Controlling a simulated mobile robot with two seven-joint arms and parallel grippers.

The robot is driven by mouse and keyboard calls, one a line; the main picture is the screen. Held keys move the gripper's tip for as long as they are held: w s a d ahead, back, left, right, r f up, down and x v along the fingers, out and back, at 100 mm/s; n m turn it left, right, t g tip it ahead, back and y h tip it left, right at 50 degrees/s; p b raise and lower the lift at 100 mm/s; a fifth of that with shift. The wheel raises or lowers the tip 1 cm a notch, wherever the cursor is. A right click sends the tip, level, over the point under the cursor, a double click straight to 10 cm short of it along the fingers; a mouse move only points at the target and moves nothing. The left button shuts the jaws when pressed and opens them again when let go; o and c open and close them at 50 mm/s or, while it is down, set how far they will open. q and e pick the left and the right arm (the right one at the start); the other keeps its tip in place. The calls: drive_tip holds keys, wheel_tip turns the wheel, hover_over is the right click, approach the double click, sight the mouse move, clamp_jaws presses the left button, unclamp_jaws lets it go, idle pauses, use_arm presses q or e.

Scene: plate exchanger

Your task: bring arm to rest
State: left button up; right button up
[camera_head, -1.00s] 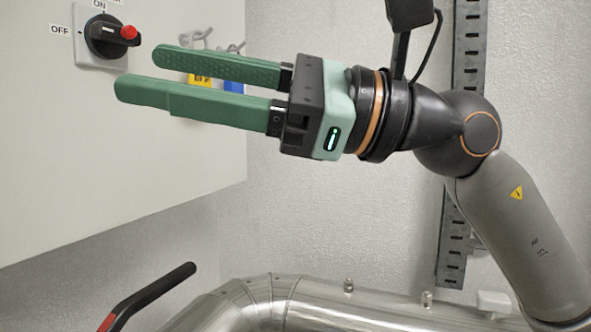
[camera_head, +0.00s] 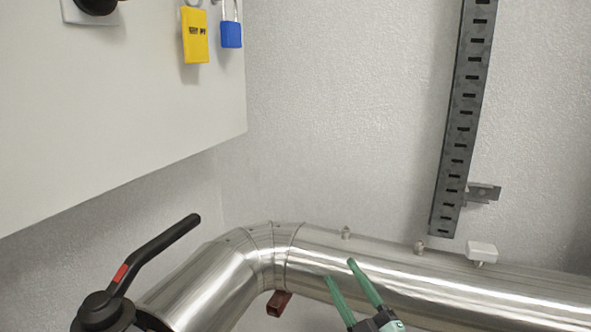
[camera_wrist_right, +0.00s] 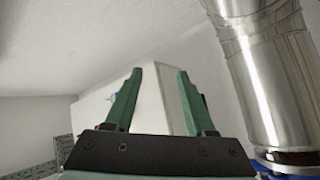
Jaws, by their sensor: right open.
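My right gripper (camera_head: 350,288) shows at the bottom of the head view, low in front of the silver pipe. Its two green fingers are apart with nothing between them. In the right wrist view the open fingers (camera_wrist_right: 160,100) point toward the white cabinet (camera_wrist_right: 150,95), with clear space between them. The rest of my right arm is below the head view. My left gripper is not in view.
The silver pipe (camera_head: 400,285) runs along the bottom. A black valve lever (camera_head: 155,252) rises at lower left. The white cabinet (camera_head: 100,110) carries a rotary switch (camera_head: 97,5), a yellow tag (camera_head: 195,35) and a blue padlock (camera_head: 231,34). A slotted metal rail (camera_head: 463,120) stands on the wall.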

drive_tip(key=s+d+f+m+g+h, duration=0.2)
drive_tip(key=s+f+m, duration=0.2)
drive_tip(key=f, duration=0.5)
drive_tip(key=s+d+f+m+g+h, duration=0.2)
drive_tip(key=s+d+f+m+h, duration=0.15)
drive_tip(key=f, duration=0.65)
drive_tip(key=s+d+f+m+g+h+p, duration=0.1)
drive_tip(key=s+f+m+g, duration=0.4)
drive_tip(key=s+f, duration=1)
drive_tip(key=s+d+g, duration=0.1)
drive_tip(key=s, duration=0.2)
drive_tip(key=shift+s+g+p, duration=0.15)
drive_tip(key=shift+g+p, duration=0.2)
drive_tip(key=shift+g, duration=0.05)
drive_tip(key=shift+m, duration=0.25)
